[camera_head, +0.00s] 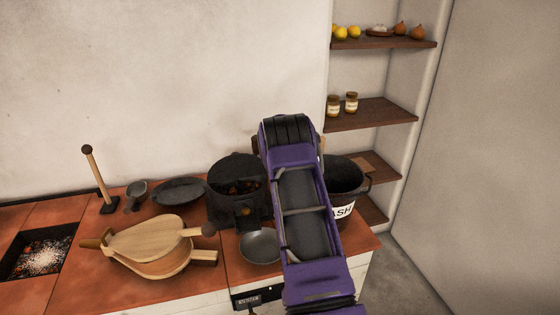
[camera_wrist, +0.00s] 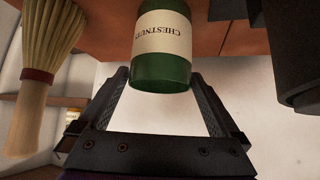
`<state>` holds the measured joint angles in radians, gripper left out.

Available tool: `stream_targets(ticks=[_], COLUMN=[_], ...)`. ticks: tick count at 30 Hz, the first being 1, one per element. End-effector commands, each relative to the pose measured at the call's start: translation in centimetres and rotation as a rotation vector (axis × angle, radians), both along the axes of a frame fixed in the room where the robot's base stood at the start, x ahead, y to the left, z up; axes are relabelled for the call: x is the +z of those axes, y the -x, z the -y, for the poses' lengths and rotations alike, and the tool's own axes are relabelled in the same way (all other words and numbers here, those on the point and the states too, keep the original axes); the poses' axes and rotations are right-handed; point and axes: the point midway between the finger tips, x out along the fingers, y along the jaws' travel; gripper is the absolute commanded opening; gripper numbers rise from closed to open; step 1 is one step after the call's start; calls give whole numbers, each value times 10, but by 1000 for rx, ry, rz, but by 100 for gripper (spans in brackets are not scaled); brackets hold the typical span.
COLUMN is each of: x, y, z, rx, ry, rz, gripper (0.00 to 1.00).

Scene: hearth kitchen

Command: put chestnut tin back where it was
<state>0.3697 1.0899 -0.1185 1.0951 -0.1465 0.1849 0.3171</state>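The chestnut tin (camera_wrist: 161,62) is a green cylinder with a cream label reading CHESTNUTS. In the wrist view its lettering is upside down, and so is the scene, so the tin looks upright. My gripper (camera_wrist: 160,78) has one finger against each side of the tin's near end and appears shut on it. The tin's far end is cut off by the picture's edge, so I cannot tell whether it touches the counter. In the head view my own arm hides both the gripper and the tin.
The terracotta counter (camera_head: 195,285) holds wooden bellows (camera_head: 150,245), a black cauldron (camera_head: 235,180), a small pan (camera_head: 259,245) and an ash bucket (camera_head: 350,190). A brush (camera_wrist: 40,75) stands near the tin. Wall shelves (camera_head: 375,113) hold jars (camera_head: 351,103), lemons and onions. Embers glow at left (camera_head: 40,258).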

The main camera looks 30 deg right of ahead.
Motion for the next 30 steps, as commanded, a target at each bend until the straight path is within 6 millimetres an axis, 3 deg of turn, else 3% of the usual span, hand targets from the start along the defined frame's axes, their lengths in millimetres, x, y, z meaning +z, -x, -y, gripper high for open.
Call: stream_targets(ticks=[11,30], x=[7,81], y=[2,65], z=[-1,-42], rx=[1,1], ry=[1,1], rz=[0,0], gripper=[100,100])
